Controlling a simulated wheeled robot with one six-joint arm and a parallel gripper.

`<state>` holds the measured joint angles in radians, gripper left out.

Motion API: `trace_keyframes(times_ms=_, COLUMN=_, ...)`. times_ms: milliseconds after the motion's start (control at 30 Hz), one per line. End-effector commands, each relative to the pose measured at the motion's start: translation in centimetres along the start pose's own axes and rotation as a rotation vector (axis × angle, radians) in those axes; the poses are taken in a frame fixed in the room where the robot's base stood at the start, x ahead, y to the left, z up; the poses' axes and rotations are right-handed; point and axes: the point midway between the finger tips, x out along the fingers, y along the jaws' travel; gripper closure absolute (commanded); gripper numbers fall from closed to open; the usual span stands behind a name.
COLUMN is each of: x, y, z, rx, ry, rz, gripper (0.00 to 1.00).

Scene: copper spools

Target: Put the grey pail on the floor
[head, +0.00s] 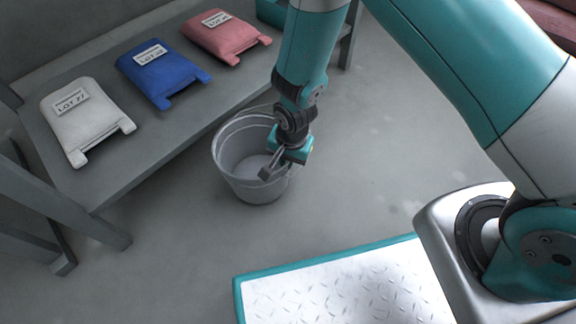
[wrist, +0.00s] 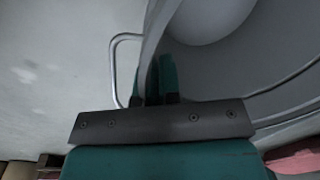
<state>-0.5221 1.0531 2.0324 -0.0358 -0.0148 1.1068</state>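The grey pail (head: 234,166) is upright in front of the bench, with its open mouth facing up. I cannot tell for sure whether its base touches the floor (head: 345,195) or is slightly above it. My gripper (head: 272,168) is at the pail's right rim. In the wrist view the pail wall (wrist: 154,42) runs down between the two fingers of my gripper (wrist: 153,82), which sit close on both sides of it. A thin wire handle (wrist: 113,70) shows beside the wall. The pail looks empty inside.
A grey bench (head: 135,160) carries a white bag (head: 85,122), a blue bag (head: 160,75) and a pink bag (head: 222,37). A teal-edged metal plate (head: 330,285) is at the bottom. The floor right of the pail is clear.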

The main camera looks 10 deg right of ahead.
Motion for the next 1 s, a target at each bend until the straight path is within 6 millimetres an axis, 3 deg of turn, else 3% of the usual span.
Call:
trace_keyframes(times_ms=33, x=1.5, y=0.1, z=0.0, rx=0.000, ry=0.000, rz=0.000, gripper=1.00)
trace_keyframes(times_ms=100, x=2.1, y=0.1, z=0.0, rx=0.000, ry=0.000, rz=-0.001, gripper=1.00)
trace_keyframes(times_ms=467, x=2.2, y=0.1, z=0.0, rx=0.000, ry=0.001, rz=-0.002, gripper=1.00)
trace_keyframes(times_ms=500, x=2.2, y=0.1, z=0.0, rx=0.000, ry=0.001, rz=-0.001, gripper=0.88)
trace_keyframes(times_ms=600, x=2.2, y=0.1, z=0.0, rx=0.000, ry=0.000, rz=-0.001, gripper=0.70)
trace_keyframes(times_ms=867, x=2.0, y=0.1, z=0.0, rx=0.000, ry=0.000, rz=-0.001, gripper=0.70)
trace_keyframes(times_ms=1000, x=0.5, y=0.1, z=0.0, rx=0.000, ry=0.000, rz=0.000, gripper=0.70)
